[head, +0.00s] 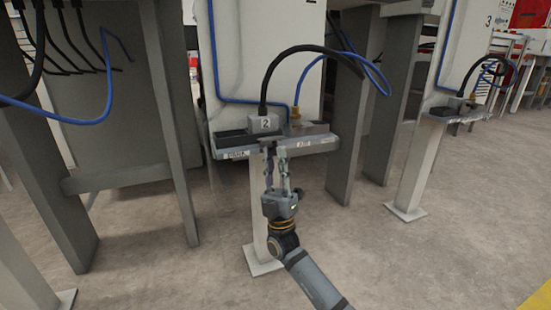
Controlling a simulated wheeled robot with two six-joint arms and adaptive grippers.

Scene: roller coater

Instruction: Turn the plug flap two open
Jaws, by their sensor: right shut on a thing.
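The plug labelled 2 (264,124) is a grey block with a thick black cable rising from its top. It sits on a grey connector shelf (318,143) on a pale post. My right gripper (272,152) reaches up from below, and its fingertips are at the front edge of the shelf just under the plug. It is shut on a small dark part there, which looks like the plug flap; the fingers mostly hide it. I cannot tell how far the flap is turned. My left gripper is not in view.
A brass-coloured connector (296,115) with a blue cable stands right of the plug. Grey steel legs (172,120) flank the shelf on both sides. A similar shelf (455,114) on a post stands at the right. The concrete floor in front is clear.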

